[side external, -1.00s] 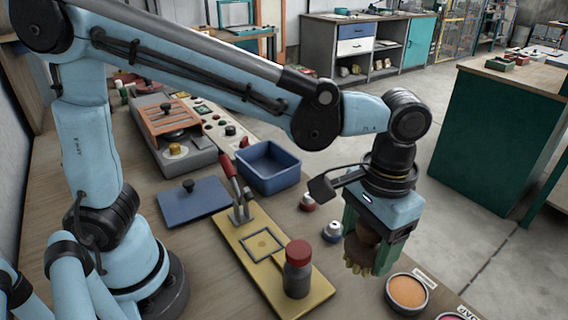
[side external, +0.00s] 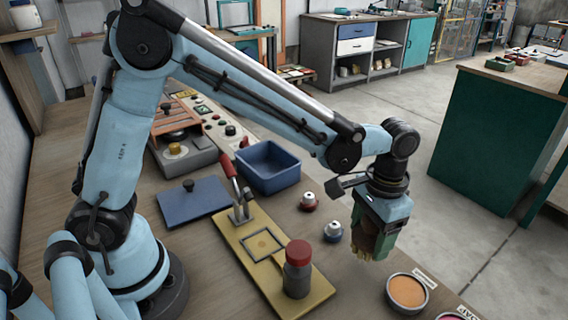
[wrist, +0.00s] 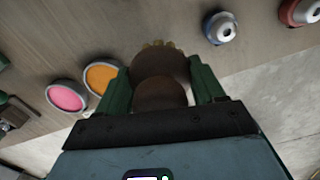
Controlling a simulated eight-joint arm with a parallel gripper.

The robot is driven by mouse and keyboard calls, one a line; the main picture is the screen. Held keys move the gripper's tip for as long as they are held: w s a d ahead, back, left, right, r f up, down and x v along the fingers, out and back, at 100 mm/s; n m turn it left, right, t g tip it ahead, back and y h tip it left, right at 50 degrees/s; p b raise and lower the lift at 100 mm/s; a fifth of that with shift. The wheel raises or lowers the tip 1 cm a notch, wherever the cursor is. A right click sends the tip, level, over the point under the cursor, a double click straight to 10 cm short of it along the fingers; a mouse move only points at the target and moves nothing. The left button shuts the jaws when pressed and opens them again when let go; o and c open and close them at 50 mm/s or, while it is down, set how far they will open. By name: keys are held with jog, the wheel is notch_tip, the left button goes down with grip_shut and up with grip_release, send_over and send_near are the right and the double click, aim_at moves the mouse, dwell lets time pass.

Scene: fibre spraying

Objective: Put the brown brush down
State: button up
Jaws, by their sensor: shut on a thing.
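My gripper (side external: 380,238) is shut on the brown brush (side external: 366,240), which hangs bristles down near the table's right edge. Its pale bristle tips show below the jaws. In the wrist view the brush's rounded brown body (wrist: 160,82) sits between the green fingers of the gripper (wrist: 160,88), with yellowish bristles at its far end. Whether the bristles touch the table is hard to tell; they appear above it.
An orange-filled bowl (side external: 407,291) and a pink one (wrist: 66,97) lie near the front edge. A blue-based knob (side external: 333,231) and a red-based one (side external: 309,201) stand left of the brush. A red-capped bottle (side external: 297,270) stands on a yellow board (side external: 262,232). A blue bin (side external: 268,167) is behind.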

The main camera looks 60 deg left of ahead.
aim_at(367, 247)
jog(key=shift+f, duration=1.95)
jog(key=o, duration=1)
jog(key=shift+f, duration=0.1)
jog(key=r, duration=1.2)
jog(key=shift+w+r, duration=0.1)
jog(key=shift+w, duration=0.1)
jog(key=s+a+n+t, duration=0.1)
jog(key=s+a+t, duration=0.2)
jog(key=a, duration=0.5)
jog(key=s+a+n+t, duration=0.1)
jog(key=s+a+t, duration=0.3)
jog(key=s+a, duration=0.2)
jog(key=shift+s+a+r+n+t, duration=0.2)
jog(key=shift+a+n+t, duration=0.1)
jog(key=shift+a, duration=1)
